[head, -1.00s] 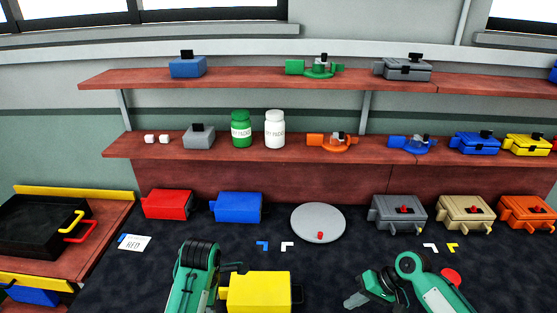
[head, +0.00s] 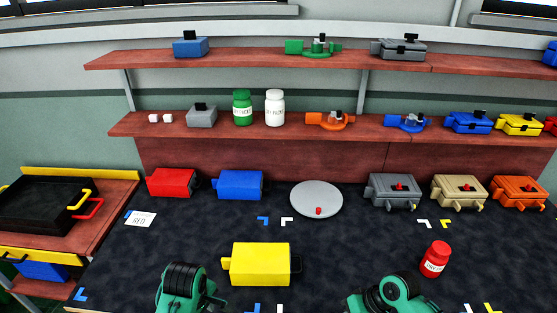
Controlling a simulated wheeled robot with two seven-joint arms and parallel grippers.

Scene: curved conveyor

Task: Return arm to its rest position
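My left arm shows as a green and black link at the bottom left of the head view, just left of and in front of the yellow box (head: 260,264). My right arm shows as green links at the bottom right, in front of a red bottle with a white label (head: 434,262). Both arms run out of the bottom of the picture. Neither gripper's fingertips show, and no object is seen held. The red bottle stands upright on the dark table, apart from the visible arm links.
A red box (head: 170,183), a blue box (head: 240,185), a grey round plate (head: 316,205) and grey, tan and orange boxes line the table's back. Shelves (head: 250,131) behind hold jars and more boxes. A black tray (head: 40,203) is at left. The middle table is mostly clear.

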